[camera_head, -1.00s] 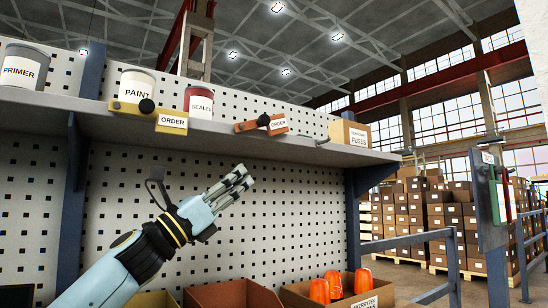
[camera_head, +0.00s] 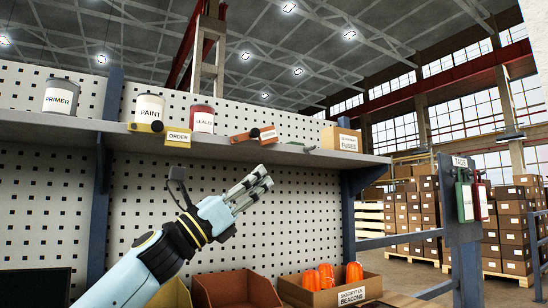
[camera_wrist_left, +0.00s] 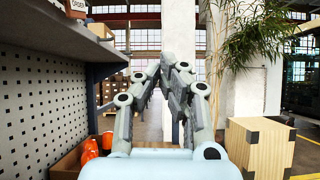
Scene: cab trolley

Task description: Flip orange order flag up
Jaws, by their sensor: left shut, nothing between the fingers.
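A white ORDER label (camera_wrist_left: 77,5) shows at that view's top left, cut off by the edge. My right gripper is not in view.
Paint cans and a fuses box (camera_head: 341,139) stand on the shelf (camera_head: 60,126). A pegboard (camera_head: 300,200) is behind my gripper. Below stand bins, one with orange beacons (camera_head: 326,277). A wooden crate (camera_wrist_left: 258,148) shows at right in the wrist view.

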